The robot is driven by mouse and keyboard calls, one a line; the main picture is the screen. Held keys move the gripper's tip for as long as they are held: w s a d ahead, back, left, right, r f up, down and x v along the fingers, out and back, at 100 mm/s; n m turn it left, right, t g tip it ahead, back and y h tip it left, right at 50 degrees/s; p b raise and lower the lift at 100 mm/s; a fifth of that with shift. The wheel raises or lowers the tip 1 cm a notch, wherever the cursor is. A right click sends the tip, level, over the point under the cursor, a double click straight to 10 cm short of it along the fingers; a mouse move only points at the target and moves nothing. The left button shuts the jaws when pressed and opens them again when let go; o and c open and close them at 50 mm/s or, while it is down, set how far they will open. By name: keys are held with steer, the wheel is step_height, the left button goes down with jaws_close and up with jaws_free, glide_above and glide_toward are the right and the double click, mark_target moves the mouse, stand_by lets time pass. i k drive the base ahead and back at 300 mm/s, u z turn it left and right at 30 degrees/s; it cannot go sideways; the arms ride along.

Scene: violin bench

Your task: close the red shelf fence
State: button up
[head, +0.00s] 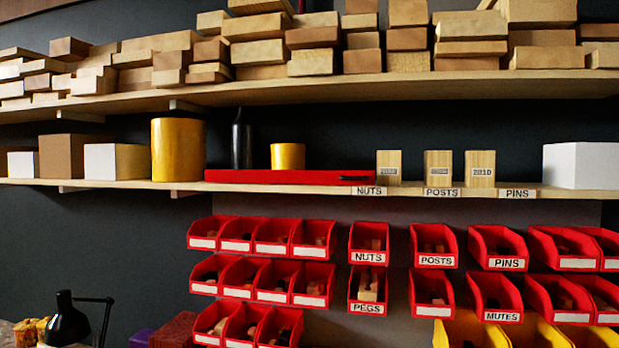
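The red shelf fence (285,178) is a long, low red bar along the front edge of the lower shelf (125,184). It spans from below the tall yellow cylinder to just left of the first labelled wooden block. A small dark mark shows near its right end. A black bottle (241,142) and a short yellow cylinder (288,157) stand behind it. Whether it is hinged or slides cannot be told. My gripper is not in view.
Three labelled wooden blocks (438,168) stand right of the fence, above tags reading NUTS, POSTS and PINS. A white box (581,166) is at the far right. Red bins (311,238) hang below. A black lamp (66,322) stands lower left.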

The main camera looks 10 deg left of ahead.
mark_target(308, 177)
steer(key=u, duration=0.15)
steer(key=i, duration=0.15)
steer(key=z, duration=1.5)
steer(key=k, duration=1.15)
steer(key=u, duration=1.8)
steer(key=i, duration=0.2)
steer(key=z, duration=0.55)
